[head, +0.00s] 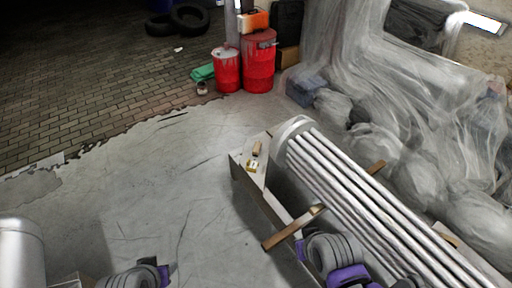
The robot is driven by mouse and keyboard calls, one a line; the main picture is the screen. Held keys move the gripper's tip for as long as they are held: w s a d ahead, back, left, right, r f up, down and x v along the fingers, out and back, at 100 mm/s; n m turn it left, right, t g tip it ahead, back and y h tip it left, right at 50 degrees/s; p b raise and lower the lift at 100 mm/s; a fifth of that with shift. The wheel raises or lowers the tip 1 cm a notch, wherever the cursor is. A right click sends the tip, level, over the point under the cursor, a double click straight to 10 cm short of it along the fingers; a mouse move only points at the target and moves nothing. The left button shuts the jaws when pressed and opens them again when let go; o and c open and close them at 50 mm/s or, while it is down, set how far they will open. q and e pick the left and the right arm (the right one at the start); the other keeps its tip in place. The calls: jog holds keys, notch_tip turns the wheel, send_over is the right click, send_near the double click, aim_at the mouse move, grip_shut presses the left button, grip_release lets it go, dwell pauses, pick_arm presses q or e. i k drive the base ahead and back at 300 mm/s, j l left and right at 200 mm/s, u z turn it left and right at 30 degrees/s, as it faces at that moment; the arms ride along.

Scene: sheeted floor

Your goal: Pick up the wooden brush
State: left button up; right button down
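Another small yellowish item (447,238) lies at the right side of the bench and is also unclear. Grey ribbed and purple parts of my arms show at the bottom edge, the left one low at the left and the right one beside the bench. No gripper fingers show in the head view.
Red drums (259,62) stand at the back. The sheeted floor (160,180) at left is clear.

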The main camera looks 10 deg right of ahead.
aim_at(257, 148)
jog(key=z, duration=1.6)
jog(key=j+z, duration=0.3)
jog(key=i+j+z, duration=0.1)
jog(key=z, duration=0.25)
jog(key=j+z, duration=0.35)
jog(key=j, duration=0.75)
jog(key=j+z, duration=0.1)
jog(key=j, duration=1.05)
jog(key=k+j+z, duration=0.1)
jog(key=j, duration=1)
